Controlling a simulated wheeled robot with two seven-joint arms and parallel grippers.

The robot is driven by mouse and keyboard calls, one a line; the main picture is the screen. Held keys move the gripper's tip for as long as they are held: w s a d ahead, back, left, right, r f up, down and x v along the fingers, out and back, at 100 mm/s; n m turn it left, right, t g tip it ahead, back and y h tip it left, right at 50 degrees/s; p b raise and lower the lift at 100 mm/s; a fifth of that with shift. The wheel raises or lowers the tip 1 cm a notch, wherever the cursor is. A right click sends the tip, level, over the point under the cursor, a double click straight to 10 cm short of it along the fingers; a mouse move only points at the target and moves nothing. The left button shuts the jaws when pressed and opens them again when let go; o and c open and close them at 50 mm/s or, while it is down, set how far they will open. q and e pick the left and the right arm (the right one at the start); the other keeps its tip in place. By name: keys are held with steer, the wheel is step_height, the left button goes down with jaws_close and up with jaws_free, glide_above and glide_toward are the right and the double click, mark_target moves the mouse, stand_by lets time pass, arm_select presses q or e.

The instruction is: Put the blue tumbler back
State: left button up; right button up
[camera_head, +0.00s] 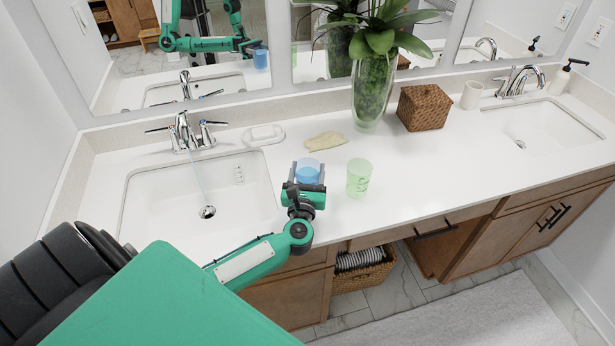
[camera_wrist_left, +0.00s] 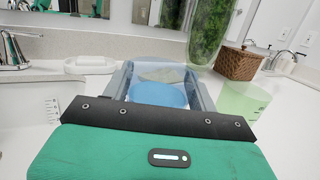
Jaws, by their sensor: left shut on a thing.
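The blue tumbler (camera_head: 308,171) is at the counter between the left sink and the green cup, upright as far as I can see. My left gripper (camera_head: 307,178) is shut on it, with one finger on each side. In the left wrist view the tumbler (camera_wrist_left: 158,94) shows between the two grey fingers (camera_wrist_left: 160,88); its lower part is hidden behind the gripper body. I cannot tell whether its base touches the counter. A green translucent cup (camera_head: 359,178) stands just right of the gripper, and also shows in the left wrist view (camera_wrist_left: 241,100). My right gripper is not in view.
The left sink (camera_head: 150,205) has its faucet (camera_head: 184,132) running. A soap dish (camera_head: 263,135), a beige cloth (camera_head: 325,141), a glass plant vase (camera_head: 370,95) and a wicker box (camera_head: 424,107) stand behind. The counter right of the green cup (camera_head: 450,165) is clear.

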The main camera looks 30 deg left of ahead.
arm_select(q)
step_height(320, 180, down, 2)
steer(key=shift+f, duration=0.1)
steer(key=shift+f, duration=0.15)
steer(key=o, duration=1.5)
